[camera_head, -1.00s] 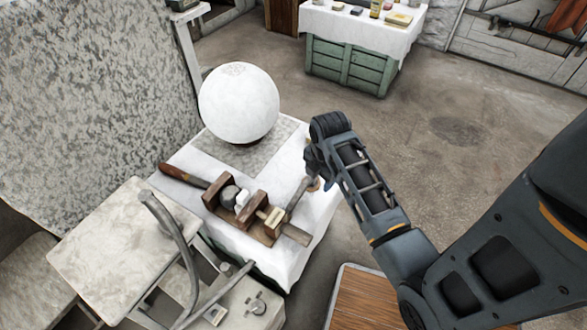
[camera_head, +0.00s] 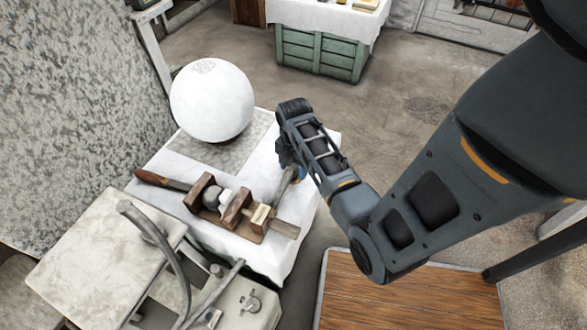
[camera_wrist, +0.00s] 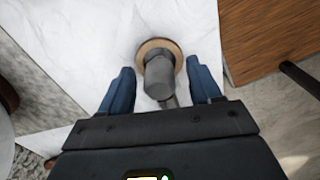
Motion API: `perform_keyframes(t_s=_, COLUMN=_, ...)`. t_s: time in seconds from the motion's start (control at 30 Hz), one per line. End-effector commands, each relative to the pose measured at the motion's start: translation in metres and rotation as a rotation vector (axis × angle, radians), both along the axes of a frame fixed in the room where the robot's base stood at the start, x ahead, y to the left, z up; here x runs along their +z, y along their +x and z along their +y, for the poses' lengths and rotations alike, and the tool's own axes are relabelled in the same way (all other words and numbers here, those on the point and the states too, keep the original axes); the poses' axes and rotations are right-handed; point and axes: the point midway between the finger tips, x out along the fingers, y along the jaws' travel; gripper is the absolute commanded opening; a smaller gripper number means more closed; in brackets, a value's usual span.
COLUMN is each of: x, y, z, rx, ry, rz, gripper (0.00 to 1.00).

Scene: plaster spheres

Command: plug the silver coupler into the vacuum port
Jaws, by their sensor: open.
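A grey metal cylinder, which looks like the silver coupler (camera_wrist: 158,76), stands on a tan ring (camera_wrist: 174,47) on the white cloth in the wrist view. My gripper (camera_wrist: 161,80) is open, with one blue finger on each side of the cylinder and a gap to both. A grey tube shows beside the cylinder, partly hidden by the gripper body. In the head view my gripper (camera_head: 293,172) is low over the right side of the white-covered table (camera_head: 190,158), and the arm hides most of the coupler. I cannot pick out the vacuum port for sure.
A white plaster sphere (camera_head: 212,103) stands at the table's back. A wooden clamp (camera_head: 235,215) lies left of my gripper. A grey machine (camera_head: 232,305) with a curved hose (camera_head: 155,235) and a small valve (camera_head: 250,302) stands at the front left. A wood-topped surface (camera_head: 405,290) is at the front.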

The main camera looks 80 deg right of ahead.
Motion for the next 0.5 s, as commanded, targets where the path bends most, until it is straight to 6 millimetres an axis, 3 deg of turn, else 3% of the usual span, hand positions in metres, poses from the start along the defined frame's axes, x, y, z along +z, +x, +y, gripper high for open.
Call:
perform_keyframes(t_s=0.23, x=-0.0021, y=0.0004, z=-0.0002, rx=0.000, ry=-0.001, rz=-0.001, gripper=0.63)
perform_keyframes(t_s=0.5, x=-0.0019, y=0.0004, z=-0.0001, rx=0.000, ry=-0.001, rz=-0.001, gripper=0.39)
